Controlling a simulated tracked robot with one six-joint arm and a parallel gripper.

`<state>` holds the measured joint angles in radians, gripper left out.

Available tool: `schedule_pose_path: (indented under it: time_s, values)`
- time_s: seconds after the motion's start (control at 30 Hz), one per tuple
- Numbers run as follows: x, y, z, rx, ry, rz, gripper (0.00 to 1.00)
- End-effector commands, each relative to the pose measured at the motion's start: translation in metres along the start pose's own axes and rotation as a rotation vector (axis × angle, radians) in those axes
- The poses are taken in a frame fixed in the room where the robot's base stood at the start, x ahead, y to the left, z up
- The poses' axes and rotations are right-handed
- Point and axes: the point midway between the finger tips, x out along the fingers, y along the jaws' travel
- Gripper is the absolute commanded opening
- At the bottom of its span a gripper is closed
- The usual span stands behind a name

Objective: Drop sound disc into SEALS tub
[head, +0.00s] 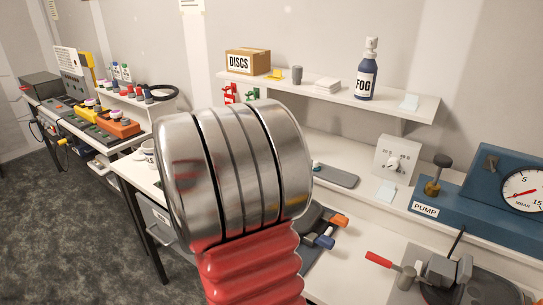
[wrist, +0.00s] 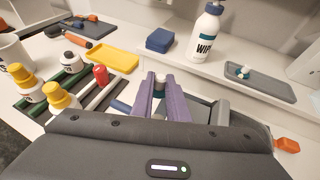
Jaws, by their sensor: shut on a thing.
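In the wrist view, my gripper (wrist: 160,84) has two purple fingers, closed on a small white piece with a dark teal band (wrist: 159,88). The fingers hide most of this piece, so I cannot tell if it is the sound disc. A similar small white and teal piece (wrist: 243,72) lies on a grey tray (wrist: 273,87) at the right. The tray also shows in the head view (head: 337,178). I can read no SEALS label in either view. My own arm covers the middle of the head view and hides my gripper there.
A DISCS box (head: 248,62) and a FOG bottle (head: 367,72) stand on the shelf. The blue PUMP (head: 480,215) is at the right. In the wrist view, a WIPE bottle (wrist: 206,38), a yellow tray (wrist: 112,61) and a rack of capped bottles (wrist: 75,85) surround the gripper.

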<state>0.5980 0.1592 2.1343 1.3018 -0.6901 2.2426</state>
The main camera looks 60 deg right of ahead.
Motion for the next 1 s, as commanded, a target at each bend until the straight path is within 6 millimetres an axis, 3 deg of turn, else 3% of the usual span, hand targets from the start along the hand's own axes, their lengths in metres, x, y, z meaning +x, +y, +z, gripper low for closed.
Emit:
schedule_pose_path:
  time_s: [0.03, 0.2, 0.5, 0.8, 1.0]
  values:
    - [-0.011, 0.02, -0.009, -0.02, 0.001, 0.042, 0.0]
    - [-0.046, 0.074, -0.04, -0.071, 0.002, 0.166, 0.0]
    - [-0.123, 0.155, -0.098, -0.166, 0.001, 0.393, 0.0]
    - [-0.213, 0.213, -0.163, -0.262, 0.001, 0.625, 0.0]
    - [-0.277, 0.236, -0.208, -0.325, 0.001, 0.778, 0.0]
